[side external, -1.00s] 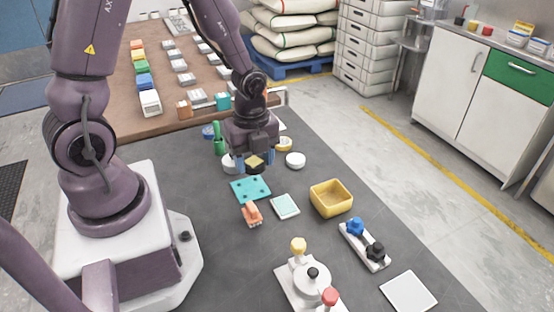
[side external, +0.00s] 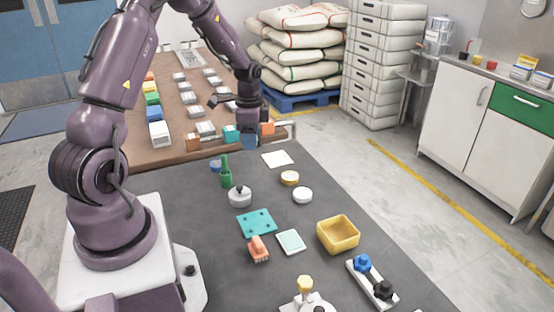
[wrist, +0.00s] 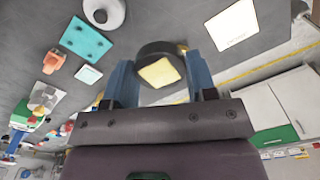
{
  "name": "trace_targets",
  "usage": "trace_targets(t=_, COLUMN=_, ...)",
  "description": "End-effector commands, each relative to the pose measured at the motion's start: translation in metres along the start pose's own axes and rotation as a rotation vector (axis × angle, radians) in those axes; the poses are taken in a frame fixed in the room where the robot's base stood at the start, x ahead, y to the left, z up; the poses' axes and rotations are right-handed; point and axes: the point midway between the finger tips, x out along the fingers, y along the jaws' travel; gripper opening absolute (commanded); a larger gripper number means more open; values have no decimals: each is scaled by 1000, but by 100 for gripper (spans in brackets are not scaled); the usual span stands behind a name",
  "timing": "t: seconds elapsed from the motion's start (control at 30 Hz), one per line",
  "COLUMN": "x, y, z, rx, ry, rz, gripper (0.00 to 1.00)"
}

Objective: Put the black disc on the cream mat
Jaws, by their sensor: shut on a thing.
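My gripper (wrist: 160,82) is shut on the black disc (wrist: 152,47), which has a pale yellow square on its face. In the wrist view the blue fingers grip the disc from both sides. In the side view my gripper (side external: 250,141) is raised near the far end of the dark table, and the disc cannot be made out there. The cream mat (side external: 277,159) lies flat and bare on the table, a little right of my gripper in the picture. It also shows in the wrist view (wrist: 232,25), apart from the disc.
A grey knobbed lid (side external: 240,196), green item (side external: 225,172), teal plate (side external: 256,223) and yellow bin (side external: 338,235) are also on the table. A brown table (side external: 175,110) adjoins behind.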

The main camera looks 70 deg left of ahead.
Motion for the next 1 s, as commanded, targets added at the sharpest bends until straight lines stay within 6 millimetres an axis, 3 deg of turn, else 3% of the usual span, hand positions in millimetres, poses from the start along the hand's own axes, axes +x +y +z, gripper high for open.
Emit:
trace_targets(t=0.1, x=-6, y=-4, z=-2, rx=-84, ry=-4, rz=6, gripper=28)
trace_targets(t=0.27, x=2, y=-16, z=-7, rx=-120, ry=-8, rz=14, gripper=28)
trace_targets(t=0.67, x=39, y=-87, z=-36, rx=-118, ry=-8, rz=13, gripper=28)
trace_targets(t=0.7, x=49, y=-92, z=-38, rx=-117, ry=-9, rz=17, gripper=28)
trace_targets(t=1.0, x=86, y=-121, z=-50, rx=-117, ry=-8, rz=14, gripper=28)
